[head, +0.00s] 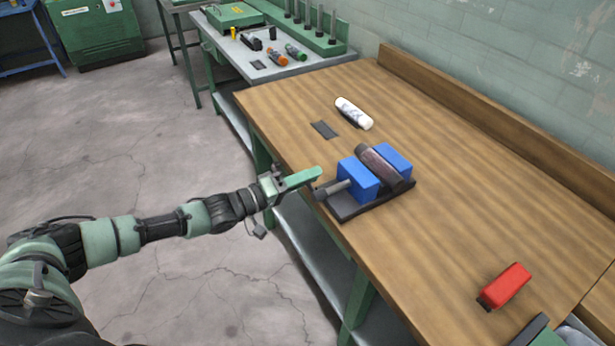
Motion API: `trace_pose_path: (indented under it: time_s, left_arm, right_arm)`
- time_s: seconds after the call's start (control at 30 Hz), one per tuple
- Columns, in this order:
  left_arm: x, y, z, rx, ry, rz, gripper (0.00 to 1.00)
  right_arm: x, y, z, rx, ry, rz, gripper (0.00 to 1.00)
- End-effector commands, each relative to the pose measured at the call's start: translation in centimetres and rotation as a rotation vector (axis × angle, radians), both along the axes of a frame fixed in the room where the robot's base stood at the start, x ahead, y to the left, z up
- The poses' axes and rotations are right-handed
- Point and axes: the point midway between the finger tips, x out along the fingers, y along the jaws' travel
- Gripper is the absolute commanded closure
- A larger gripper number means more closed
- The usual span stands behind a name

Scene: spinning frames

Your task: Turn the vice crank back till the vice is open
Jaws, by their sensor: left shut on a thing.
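The vice has two blue jaws (357,179) on a dark base (372,205) near the bench's left edge. A dark brownish cylinder (378,166) lies between the jaws, with no clear gap seen on either side. A grey screw (337,187) runs from the near jaw toward the bench edge, where the crank is. My left gripper (306,179) is at that crank end, its green finger reaching to it. It is shut on the crank, though the finger hides most of the handle.
A white bottle (354,113) and a small dark plate (324,130) lie behind the vice on the wooden bench (460,190). A red block (506,285) sits at the lower right. A second bench with tools stands behind. The middle of the wooden bench is clear.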

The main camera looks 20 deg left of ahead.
Motion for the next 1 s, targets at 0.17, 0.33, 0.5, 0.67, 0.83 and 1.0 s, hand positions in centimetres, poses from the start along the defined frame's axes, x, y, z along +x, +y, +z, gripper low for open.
trace_pose_path:
  time_s: [0.17, 0.33, 0.5, 0.67, 0.83, 1.0]
  left_arm:
    - [0.0, -0.3, 0.0, -0.015, 0.007, -0.004, 1.00]
    - [0.0, -0.4, 0.0, -0.015, 0.008, -0.005, 1.00]
    - [0.0, -0.4, 0.0, -0.015, 0.008, -0.005, 0.72]
    - [0.0, -0.3, 0.0, -0.013, 0.007, -0.004, 0.72]
    - [-0.4, 0.1, -0.2, -0.012, 0.010, -0.003, 0.72]
    - [-2.4, 1.7, -0.4, -0.011, 0.012, -0.004, 0.72]
  right_arm:
    - [0.0, 0.0, -0.1, 0.000, 0.000, 0.000, 0.64]
    - [0.0, 0.0, -0.1, 0.000, 0.000, 0.000, 0.64]
    - [0.0, 0.0, -0.1, 0.000, 0.000, 0.000, 0.64]
    - [0.0, 0.1, -0.1, 0.001, 0.000, -0.001, 0.64]
    - [0.0, 0.1, -0.2, 0.001, 0.000, -0.001, 0.64]
    - [0.0, 0.1, -0.9, 0.001, 0.000, -0.001, 0.64]
